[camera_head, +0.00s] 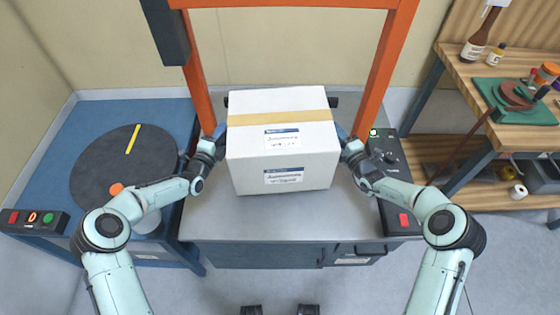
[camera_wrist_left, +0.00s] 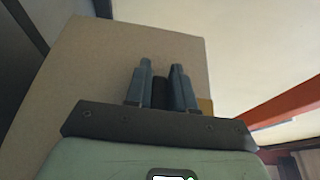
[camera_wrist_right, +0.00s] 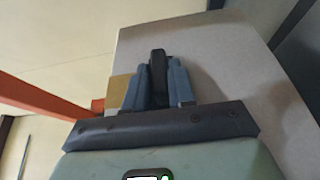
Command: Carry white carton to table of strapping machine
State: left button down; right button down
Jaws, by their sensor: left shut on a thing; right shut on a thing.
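A white carton (camera_head: 282,170) with a tan tape strip across its top and printed labels is over the grey metal table (camera_head: 290,223) of the strapping machine, in front of its orange arch (camera_head: 384,62). My left gripper (camera_head: 219,137) is shut on the carton's left side. In the left wrist view its fingers (camera_wrist_left: 161,75) are against the carton wall (camera_wrist_left: 90,75). My right gripper (camera_head: 345,139) is shut on the right side. In the right wrist view its fingers (camera_wrist_right: 159,70) are against the carton wall (camera_wrist_right: 225,65). Whether the carton's bottom touches the table is unclear.
A blue table with a dark round plate (camera_head: 100,175) and a button box (camera_head: 33,221) stands at the left. A control panel (camera_head: 398,190) is at the table's right edge. A wooden workbench (camera_head: 480,75) with bottles stands at the far right.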

pick_arm(q)
jog(key=shift+r, duration=0.15)
pick_arm(e)
jog(key=shift+r, duration=0.15)
